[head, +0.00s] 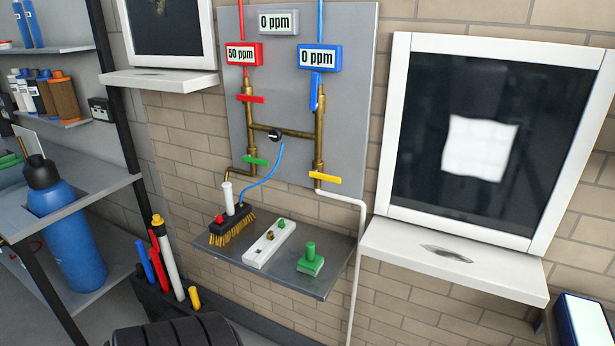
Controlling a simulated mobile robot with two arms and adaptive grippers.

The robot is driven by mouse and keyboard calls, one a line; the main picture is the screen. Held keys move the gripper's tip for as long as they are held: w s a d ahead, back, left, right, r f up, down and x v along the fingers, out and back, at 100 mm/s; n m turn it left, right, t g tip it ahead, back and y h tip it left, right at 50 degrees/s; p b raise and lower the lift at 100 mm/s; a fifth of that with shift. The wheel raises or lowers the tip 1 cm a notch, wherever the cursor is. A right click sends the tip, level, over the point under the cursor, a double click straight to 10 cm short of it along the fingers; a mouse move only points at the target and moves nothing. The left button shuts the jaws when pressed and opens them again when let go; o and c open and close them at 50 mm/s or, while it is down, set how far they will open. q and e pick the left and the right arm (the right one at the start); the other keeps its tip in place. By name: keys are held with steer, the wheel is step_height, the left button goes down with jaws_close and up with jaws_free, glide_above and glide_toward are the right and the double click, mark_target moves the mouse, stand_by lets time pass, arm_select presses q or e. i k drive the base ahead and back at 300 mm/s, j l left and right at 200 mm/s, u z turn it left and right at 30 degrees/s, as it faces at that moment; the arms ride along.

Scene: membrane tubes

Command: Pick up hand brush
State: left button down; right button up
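The hand brush (239,230) has a dark body and yellow-orange bristles. It lies at the left end of a small grey wall shelf (285,277) in the head view. A white upright tube (228,198) and a small red knob (220,218) show at the brush; I cannot tell whether they are part of it or stand behind it. Neither of my grippers is in view.
On the shelf, a white block (268,246) with small fittings and a green handled piece (311,261) sit right of the brush. Brass pipes (319,135) and a thin blue hose (272,168) hang above. A bin (165,300) with coloured tubes stands lower left.

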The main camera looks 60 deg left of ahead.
mark_target(236, 215)
steer(key=u, duration=2.35)
steer(key=i+j, duration=0.1)
steer(key=z, duration=0.05)
